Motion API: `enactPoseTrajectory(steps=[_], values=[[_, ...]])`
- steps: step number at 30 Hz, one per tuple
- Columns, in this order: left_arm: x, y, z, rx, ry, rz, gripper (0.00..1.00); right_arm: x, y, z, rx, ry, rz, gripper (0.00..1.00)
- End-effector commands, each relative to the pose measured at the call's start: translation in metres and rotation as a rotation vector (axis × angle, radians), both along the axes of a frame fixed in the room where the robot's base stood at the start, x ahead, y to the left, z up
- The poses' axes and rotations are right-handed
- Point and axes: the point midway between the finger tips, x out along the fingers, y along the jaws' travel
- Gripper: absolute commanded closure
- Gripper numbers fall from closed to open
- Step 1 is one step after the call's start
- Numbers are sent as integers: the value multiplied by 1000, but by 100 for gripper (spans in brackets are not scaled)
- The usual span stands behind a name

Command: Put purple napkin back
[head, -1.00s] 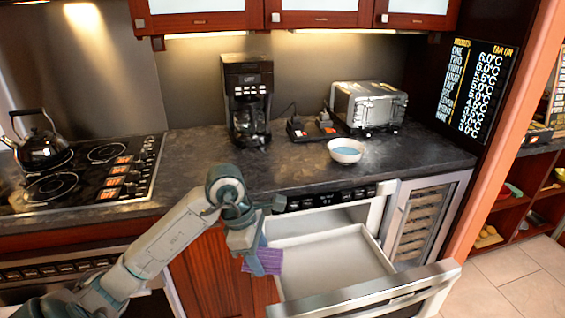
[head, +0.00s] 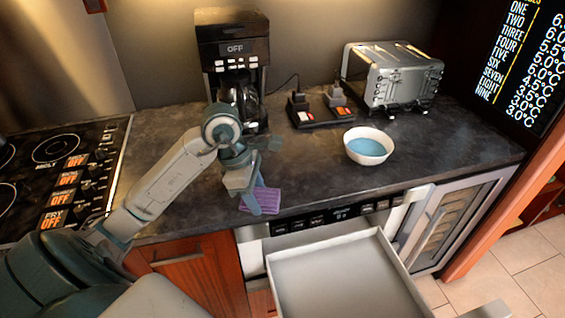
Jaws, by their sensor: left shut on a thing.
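My left gripper (head: 253,197) is shut on the purple napkin (head: 266,201). The napkin shows against the front part of the dark countertop (head: 310,185), just above the drawer's control panel. Whether it touches the counter I cannot tell. Part of the napkin is hidden behind the fingers. The microwave drawer (head: 392,262) is pulled open below and to the right of the gripper, and the part of it in view is empty. My right gripper is not in view.
A white bowl with blue contents (head: 367,147) stands on the counter to the right. A coffee maker (head: 234,65), a toaster (head: 394,77) and two small devices (head: 322,112) stand behind. A stove (head: 60,170) is at the left. Bare counter lies between gripper and bowl.

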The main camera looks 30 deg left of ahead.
Motion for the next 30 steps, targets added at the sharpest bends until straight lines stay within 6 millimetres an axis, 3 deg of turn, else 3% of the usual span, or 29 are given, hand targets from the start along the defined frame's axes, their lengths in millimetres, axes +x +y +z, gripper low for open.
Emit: enactPoseTrajectory(steps=[9,18,23,28,30], values=[[74,14,-1,-9,3,2,72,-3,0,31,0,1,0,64],[140,30,-14,-4,2,1,72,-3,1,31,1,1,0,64],[150,33,-16,-2,2,0,72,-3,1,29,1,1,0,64],[150,33,-37,-2,4,-1,72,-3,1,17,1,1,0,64],[150,33,-40,-3,6,1,72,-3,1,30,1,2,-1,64]])
